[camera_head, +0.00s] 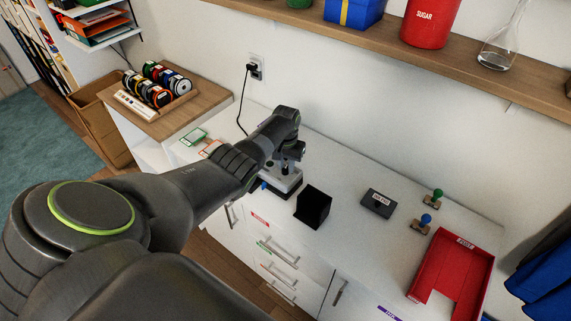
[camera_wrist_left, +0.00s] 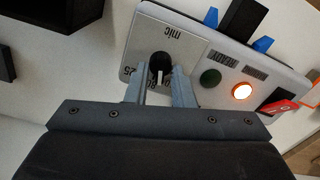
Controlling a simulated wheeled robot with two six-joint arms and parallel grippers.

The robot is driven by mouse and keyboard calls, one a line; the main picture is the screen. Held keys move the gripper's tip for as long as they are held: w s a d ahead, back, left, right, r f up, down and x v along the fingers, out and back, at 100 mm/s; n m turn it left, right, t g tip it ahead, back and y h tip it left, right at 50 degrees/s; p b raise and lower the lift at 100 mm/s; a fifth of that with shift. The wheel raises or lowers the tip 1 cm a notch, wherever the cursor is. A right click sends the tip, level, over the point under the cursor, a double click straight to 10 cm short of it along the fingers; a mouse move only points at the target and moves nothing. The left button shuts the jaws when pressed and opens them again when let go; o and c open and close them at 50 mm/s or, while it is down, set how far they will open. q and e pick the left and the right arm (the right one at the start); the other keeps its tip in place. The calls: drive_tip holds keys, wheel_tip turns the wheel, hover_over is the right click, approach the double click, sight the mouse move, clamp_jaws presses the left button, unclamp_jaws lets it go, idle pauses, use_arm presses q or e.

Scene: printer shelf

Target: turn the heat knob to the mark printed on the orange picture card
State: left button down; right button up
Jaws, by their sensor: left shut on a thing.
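The heat knob (camera_wrist_left: 159,64) is black with a white pointer line and sits on a grey panel (camera_wrist_left: 190,50) with printed numbers partly hidden around it. My left gripper (camera_wrist_left: 160,80) has one finger on each side of the knob and is shut on it. In the head view, the device (camera_head: 284,182) stands on the white counter, partly covered by my left arm. An orange-edged card (camera_head: 211,148) lies left of it, largely hidden by the arm, and its mark cannot be read. My right gripper is out of view.
A green-edged card (camera_head: 194,136) lies behind the orange one. A black box (camera_head: 313,206) stands right of the device. A red tray (camera_head: 479,262) is farther right.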

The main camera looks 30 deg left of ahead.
sight(286, 167)
use_arm(q)
drive_tip(key=shift+d+m, duration=0.1)
drive_tip(key=shift+m, duration=1.5)
drive_tip(key=c, duration=1.3)
unclamp_jaws()
drive_tip(key=shift+o, duration=0.2)
drive_tip(key=shift+r, duration=0.45)
wheel_tip(286, 167, up, 5)
drive_tip(key=shift+f+p, duration=0.1)
drive_tip(key=shift+p, duration=0.35)
wheel_tip(286, 167, up, 12)
drive_tip(key=b, duration=0.2)
drive_tip(key=shift+f, duration=0.15)
